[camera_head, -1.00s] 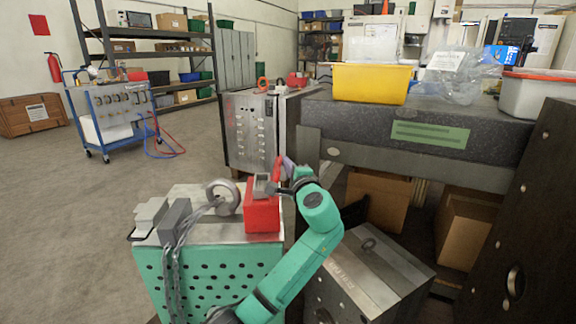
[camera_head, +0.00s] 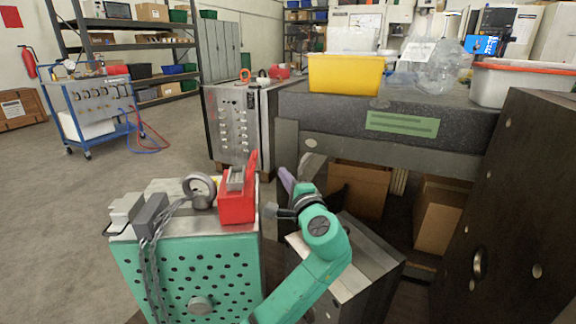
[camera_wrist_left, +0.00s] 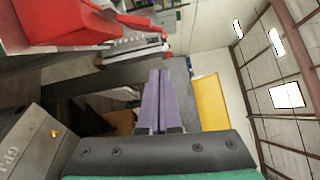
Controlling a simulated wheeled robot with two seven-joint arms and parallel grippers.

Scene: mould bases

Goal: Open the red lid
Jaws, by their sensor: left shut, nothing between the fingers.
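The red box (camera_head: 238,206) stands on the right side of a green perforated cabinet's metal top. Its red lid (camera_head: 251,165) stands up, open, along the box's right side. A grey block (camera_head: 236,178) shows at the box's open top. My left gripper (camera_head: 285,178), with purple fingers, is to the right of the box and apart from the lid. Its fingers are shut together and empty, as the left wrist view (camera_wrist_left: 159,98) also shows. The red box is also at the upper left of that view (camera_wrist_left: 65,28). My right gripper is out of view.
The cabinet top (camera_head: 172,188) also bears a round ring-shaped part, a chain and grey blocks. A metal mould block (camera_head: 362,262) stands low behind my left arm. A granite table (camera_head: 330,112) with a yellow bin (camera_head: 345,74) is behind. Open floor lies left.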

